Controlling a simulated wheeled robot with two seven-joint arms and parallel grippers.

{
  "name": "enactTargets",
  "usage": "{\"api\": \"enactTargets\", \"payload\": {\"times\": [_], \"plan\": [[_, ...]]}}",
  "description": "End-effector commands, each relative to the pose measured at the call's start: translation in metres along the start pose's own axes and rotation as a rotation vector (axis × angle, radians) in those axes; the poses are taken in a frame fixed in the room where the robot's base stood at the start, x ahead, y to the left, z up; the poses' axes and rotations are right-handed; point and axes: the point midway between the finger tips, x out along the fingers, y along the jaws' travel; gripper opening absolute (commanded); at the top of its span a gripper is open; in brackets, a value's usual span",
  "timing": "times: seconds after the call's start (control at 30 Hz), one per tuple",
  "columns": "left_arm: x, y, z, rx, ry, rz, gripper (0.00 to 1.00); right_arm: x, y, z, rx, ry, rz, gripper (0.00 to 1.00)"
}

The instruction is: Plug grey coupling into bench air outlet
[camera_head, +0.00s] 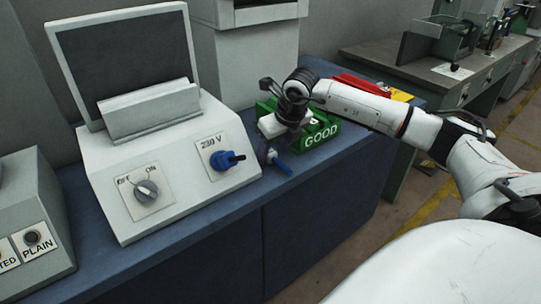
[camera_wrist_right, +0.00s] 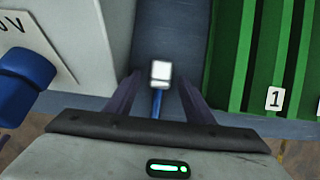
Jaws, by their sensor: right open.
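A small light-grey block (camera_wrist_right: 160,72) with a blue stem below it shows in the right wrist view, at the blue bench's front edge. It looks like the grey coupling on its hose, but I cannot tell for sure. My right gripper (camera_wrist_right: 160,84) is open, with one dark finger on each side of the block and gaps between. I cannot make out a bench air outlet. My left gripper is out of view.
A white console has a blue 230 V plug (camera_head: 227,160) and an OFF/ON knob (camera_head: 146,190), left of the gripper. A green slotted rack marked GOOD (camera_head: 321,136) stands close on the right. A grey PLAIN box (camera_head: 35,225) stands far left.

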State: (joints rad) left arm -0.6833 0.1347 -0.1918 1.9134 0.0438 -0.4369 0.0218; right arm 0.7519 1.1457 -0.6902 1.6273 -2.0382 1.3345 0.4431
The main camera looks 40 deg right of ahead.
Motion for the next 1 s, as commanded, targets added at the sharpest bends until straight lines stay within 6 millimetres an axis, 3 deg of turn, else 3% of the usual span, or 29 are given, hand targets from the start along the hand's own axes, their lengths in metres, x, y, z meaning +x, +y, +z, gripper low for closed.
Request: {"api": "enactTargets", "payload": {"times": [0.4, 0.67, 1.0], "plan": [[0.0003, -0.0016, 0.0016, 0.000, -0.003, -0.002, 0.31, 0.0054, 0.0000, -0.0002, -0.001, 0.000, 0.000, 0.48], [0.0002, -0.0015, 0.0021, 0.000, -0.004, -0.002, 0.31, 0.0051, 0.0000, -0.0001, -0.001, 0.000, 0.000, 0.07], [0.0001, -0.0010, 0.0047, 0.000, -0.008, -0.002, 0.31, -0.0033, 0.0000, 0.0048, -0.001, -0.005, 0.001, 0.07]]}}
